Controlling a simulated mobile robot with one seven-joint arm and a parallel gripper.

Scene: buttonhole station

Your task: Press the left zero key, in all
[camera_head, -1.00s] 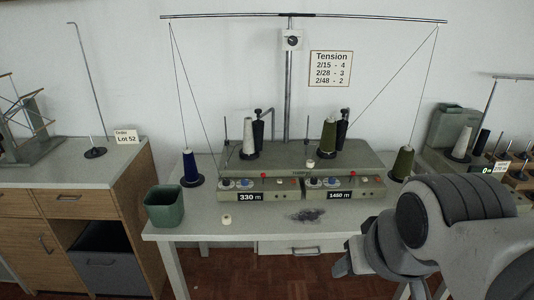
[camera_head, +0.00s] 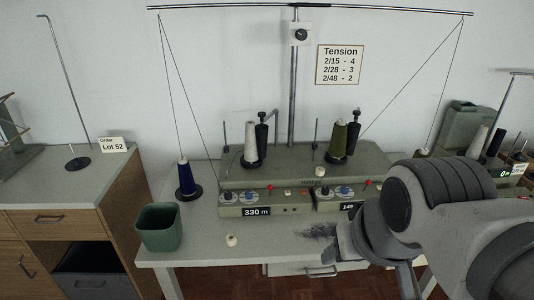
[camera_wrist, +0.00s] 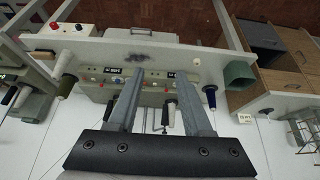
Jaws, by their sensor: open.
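The winder (camera_head: 305,165) stands on the grey bench, with two control units along its front. The left unit (camera_head: 262,196) has a "330 m" display (camera_head: 257,212), pale and blue knobs, and small red buttons. I cannot tell which of its small keys is the zero key. My gripper (camera_head: 345,240) is at the bench's front edge, right of the left unit, apart from the keys. In the wrist view my gripper (camera_wrist: 158,75) is open and empty, with the inverted winder beyond its fingers.
A green bin (camera_head: 160,228) stands at the bench's left front, a blue cone (camera_head: 185,178) behind it. A small white piece (camera_head: 231,240) and dark thread tangle (camera_head: 320,230) lie in front of the winder. Pale (camera_head: 251,143) and olive (camera_head: 338,141) cones stand on top.

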